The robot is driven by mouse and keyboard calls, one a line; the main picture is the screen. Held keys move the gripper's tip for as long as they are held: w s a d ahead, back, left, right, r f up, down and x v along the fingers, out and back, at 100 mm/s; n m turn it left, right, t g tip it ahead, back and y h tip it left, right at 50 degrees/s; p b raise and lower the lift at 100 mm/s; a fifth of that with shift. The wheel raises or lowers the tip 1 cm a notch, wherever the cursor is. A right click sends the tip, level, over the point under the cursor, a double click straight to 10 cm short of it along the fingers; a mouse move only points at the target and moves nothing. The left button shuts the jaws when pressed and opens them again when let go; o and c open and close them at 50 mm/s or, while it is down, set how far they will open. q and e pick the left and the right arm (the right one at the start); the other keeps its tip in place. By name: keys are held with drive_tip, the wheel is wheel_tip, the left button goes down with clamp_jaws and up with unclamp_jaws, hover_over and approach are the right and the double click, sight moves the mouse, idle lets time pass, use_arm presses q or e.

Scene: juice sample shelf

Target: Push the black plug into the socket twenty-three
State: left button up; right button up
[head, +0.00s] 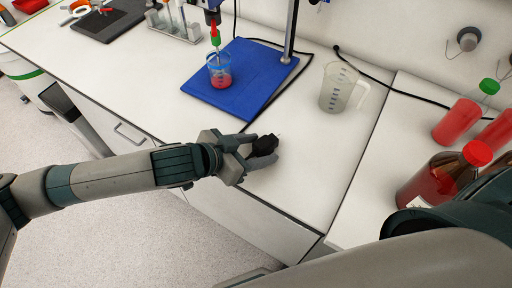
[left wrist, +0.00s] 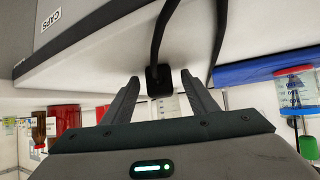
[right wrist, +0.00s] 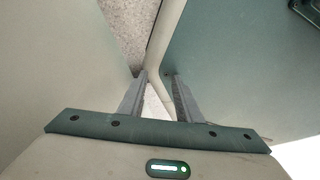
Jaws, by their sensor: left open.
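The black plug (head: 266,144) is at the front part of the white bench, at the tips of my left gripper (head: 262,153). In the left wrist view the plug (left wrist: 158,80) sits between the two fingers of my left gripper (left wrist: 160,88), with gaps beside it, and the gripper is open. A black cord runs from the plug in that view. Round grey wall fittings, perhaps sockets (head: 467,40), show at the upper right; no number is readable. My right gripper (right wrist: 158,82) is open and empty in the right wrist view; it is out of the head view.
A blue stand base (head: 205,90) holds a beaker of red liquid (head: 220,72). A clear measuring jug (head: 339,88) stands right of it. A black cable (head: 390,88) runs along the back. Bottles of red liquid (head: 457,120) stand at right. The bench front between jug and gripper is clear.

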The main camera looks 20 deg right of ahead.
use_arm(q)
clamp_jaws()
wheel_tip(320, 180, up, 5)
drive_tip(key=p, duration=0.5)
idle(0.5)
